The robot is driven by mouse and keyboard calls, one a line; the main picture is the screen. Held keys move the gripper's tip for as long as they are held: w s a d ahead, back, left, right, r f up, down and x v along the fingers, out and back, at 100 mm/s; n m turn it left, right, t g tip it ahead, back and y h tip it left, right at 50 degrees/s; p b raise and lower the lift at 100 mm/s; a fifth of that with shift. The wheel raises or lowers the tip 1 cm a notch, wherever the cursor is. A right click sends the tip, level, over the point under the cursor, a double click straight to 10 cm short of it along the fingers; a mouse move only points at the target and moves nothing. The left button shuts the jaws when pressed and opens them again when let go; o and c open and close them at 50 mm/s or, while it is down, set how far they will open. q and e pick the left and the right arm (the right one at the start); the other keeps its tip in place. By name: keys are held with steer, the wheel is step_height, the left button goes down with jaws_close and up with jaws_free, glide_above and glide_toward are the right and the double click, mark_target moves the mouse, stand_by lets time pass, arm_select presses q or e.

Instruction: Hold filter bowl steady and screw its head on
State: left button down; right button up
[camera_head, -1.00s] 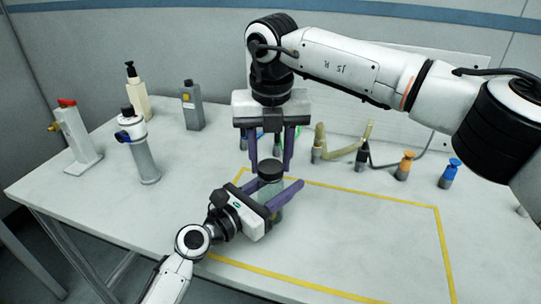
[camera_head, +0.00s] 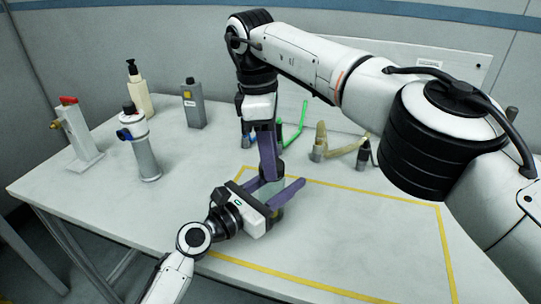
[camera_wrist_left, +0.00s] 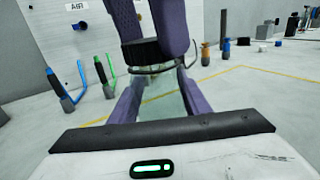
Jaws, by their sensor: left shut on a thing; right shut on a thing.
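The translucent greenish filter bowl (camera_head: 272,188) stands upright inside the yellow outline; it also shows in the left wrist view (camera_wrist_left: 165,98). My left gripper (camera_head: 274,196) is shut on it from the front left, with a purple finger on each side. The black head (camera_wrist_left: 140,52) sits on top of the bowl; in the head view a finger hides most of it. My right gripper (camera_head: 269,168) comes straight down from above and is shut on the head. Its two fingers flank the head in the left wrist view (camera_wrist_left: 152,42). How far the threads engage cannot be seen.
A grey canister (camera_head: 193,104), a pump bottle (camera_head: 138,92), a blue-collared cylinder (camera_head: 140,148) and a red-topped stand (camera_head: 78,138) are at the left. Green (camera_head: 292,128) and tan (camera_head: 345,147) hooked items stand behind. The outlined area at right is clear.

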steer(key=o, duration=1)
steer(key=shift+o, duration=0.2)
steer(key=shift+c, duration=0.4)
